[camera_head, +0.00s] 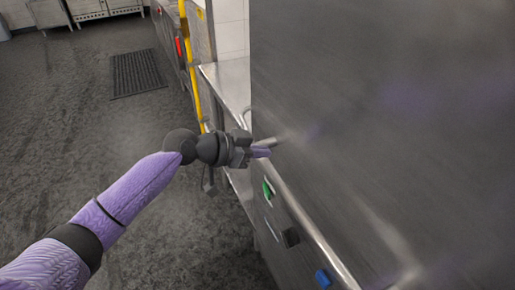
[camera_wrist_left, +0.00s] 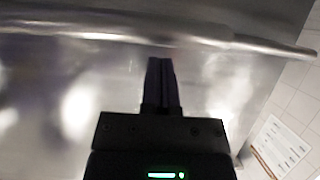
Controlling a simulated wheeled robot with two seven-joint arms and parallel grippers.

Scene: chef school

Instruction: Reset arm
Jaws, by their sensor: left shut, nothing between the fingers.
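My left arm, purple with black joints, reaches in from the lower left in the head view. My left gripper (camera_head: 262,152) is shut and empty, close to the front of a large steel appliance (camera_head: 400,110). In the left wrist view the shut fingers (camera_wrist_left: 161,75) point at the steel surface, just below a horizontal bar handle (camera_wrist_left: 130,33). I cannot tell whether the fingertips touch the steel. My right gripper is not in view.
The bar handle (camera_head: 315,236) and green (camera_head: 267,190), black (camera_head: 291,237) and blue (camera_head: 323,278) controls line the appliance. A steel counter (camera_head: 228,88) and yellow pole (camera_head: 192,70) stand beyond. The floor (camera_head: 90,140) at left is clear, with a dark mat (camera_head: 137,73).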

